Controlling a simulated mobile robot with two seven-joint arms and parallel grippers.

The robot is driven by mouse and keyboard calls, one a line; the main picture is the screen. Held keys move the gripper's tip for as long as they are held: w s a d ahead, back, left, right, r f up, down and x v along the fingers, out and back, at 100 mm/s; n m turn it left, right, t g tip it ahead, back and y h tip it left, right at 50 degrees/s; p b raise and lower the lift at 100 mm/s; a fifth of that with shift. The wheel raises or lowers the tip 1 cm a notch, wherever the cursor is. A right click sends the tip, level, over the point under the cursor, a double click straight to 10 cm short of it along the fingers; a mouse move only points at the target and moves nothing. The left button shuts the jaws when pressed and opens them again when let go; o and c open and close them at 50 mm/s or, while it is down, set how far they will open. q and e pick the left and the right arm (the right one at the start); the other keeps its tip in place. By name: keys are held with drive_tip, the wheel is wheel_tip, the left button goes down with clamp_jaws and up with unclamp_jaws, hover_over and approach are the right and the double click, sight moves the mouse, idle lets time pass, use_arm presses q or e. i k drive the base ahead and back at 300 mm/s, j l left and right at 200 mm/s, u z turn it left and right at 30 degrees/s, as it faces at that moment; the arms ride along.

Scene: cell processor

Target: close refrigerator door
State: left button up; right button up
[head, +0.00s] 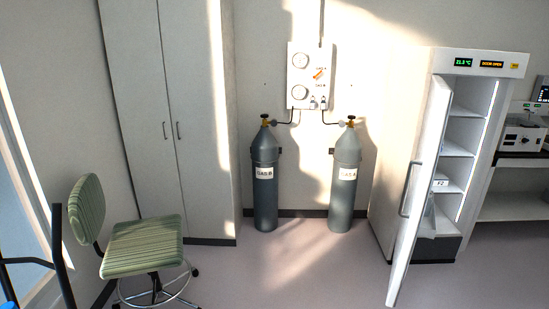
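The white refrigerator (482,57) stands on the right in the head view. Its door (428,170) stands open, swung out toward me from the left front side and seen almost edge-on. A grey vertical handle (406,190) is on the door's outer face, toward the left. The interior with white shelves (462,146) shows to the right of the door. An orange display (491,64) on top reads "DOOR OPEN". Neither of my grippers is in view.
Two grey gas cylinders (265,195) (345,190) stand by the back wall. A green striped chair (140,247) is at the lower left, with dark bars (58,255) beside it. A bench with equipment (522,135) is right of the refrigerator. The middle floor (290,270) is clear.

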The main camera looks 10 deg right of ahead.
sight(413, 224)
drive_tip(key=i+j+z, duration=0.1)
drive_tip(key=i+z, duration=0.15)
drive_tip(key=z, duration=0.15)
drive_tip(key=i+j+z, duration=0.15)
drive_tip(key=z, duration=0.3)
drive_tip(key=i+j+z, duration=0.8)
drive_tip(key=j+z, duration=0.2)
drive_tip(key=j, duration=0.2)
